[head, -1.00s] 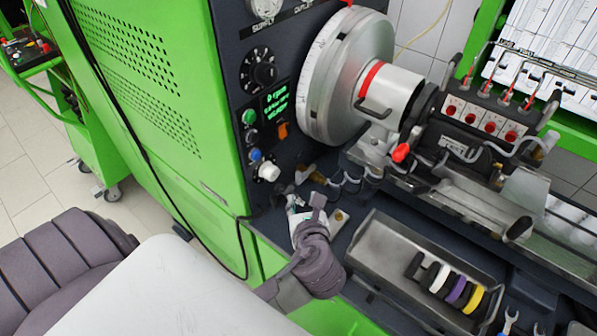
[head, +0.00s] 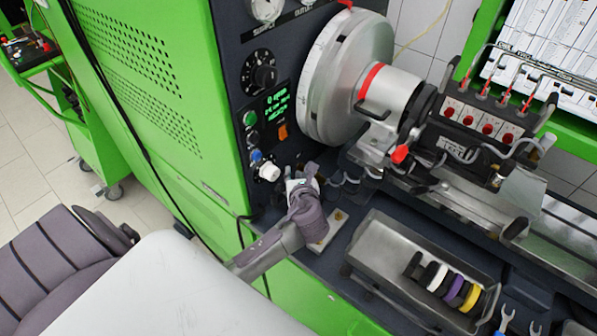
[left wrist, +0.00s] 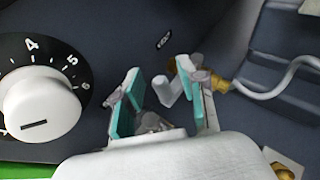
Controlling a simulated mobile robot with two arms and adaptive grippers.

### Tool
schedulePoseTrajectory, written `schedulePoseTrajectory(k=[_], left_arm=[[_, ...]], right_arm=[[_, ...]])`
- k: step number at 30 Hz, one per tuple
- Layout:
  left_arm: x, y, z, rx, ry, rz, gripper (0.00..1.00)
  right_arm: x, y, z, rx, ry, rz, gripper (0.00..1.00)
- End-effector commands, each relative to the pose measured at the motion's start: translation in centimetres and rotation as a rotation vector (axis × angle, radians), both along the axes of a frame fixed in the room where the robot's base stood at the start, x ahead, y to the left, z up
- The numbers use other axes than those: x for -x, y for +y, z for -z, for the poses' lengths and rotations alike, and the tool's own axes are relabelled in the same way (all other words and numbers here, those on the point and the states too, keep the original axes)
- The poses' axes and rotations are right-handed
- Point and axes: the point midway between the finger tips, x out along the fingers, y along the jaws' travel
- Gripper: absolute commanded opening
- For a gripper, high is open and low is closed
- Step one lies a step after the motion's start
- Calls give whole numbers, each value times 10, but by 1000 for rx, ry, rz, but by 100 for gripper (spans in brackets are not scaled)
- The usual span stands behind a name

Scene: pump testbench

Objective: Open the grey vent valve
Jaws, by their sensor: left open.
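In the left wrist view, the grey vent valve (left wrist: 166,92) shows as a small grey lever on the dark panel, with brass fittings beside it and a grey hose running off to the right. My left gripper (left wrist: 163,98) is open, with one teal-padded finger on each side of the lever. A gap shows between the lever and the left finger; whether the right finger touches it I cannot tell. In the head view my left gripper (head: 302,182) is at the foot of the control panel and hides the valve. My right gripper is not in view.
A white numbered knob (left wrist: 42,103) is left of my gripper; it also shows in the head view (head: 269,172). A metal tray (head: 385,235) with coloured rings sits on the bench to the right. The large steel wheel (head: 340,75) and pump stand behind.

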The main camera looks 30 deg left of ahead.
Motion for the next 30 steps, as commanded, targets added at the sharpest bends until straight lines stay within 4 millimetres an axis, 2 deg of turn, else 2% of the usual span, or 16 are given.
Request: schedulePoseTrajectory(k=[8, 16, 30], left_arm=[[-2, 1, 0, 1, -1, 1, 41], [-1, 1, 1, 1, -1, 1, 0], [-3, 2, 0, 1, -1, -7, 0]], right_arm=[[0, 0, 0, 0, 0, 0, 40], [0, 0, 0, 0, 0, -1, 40], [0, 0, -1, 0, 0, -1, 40]])
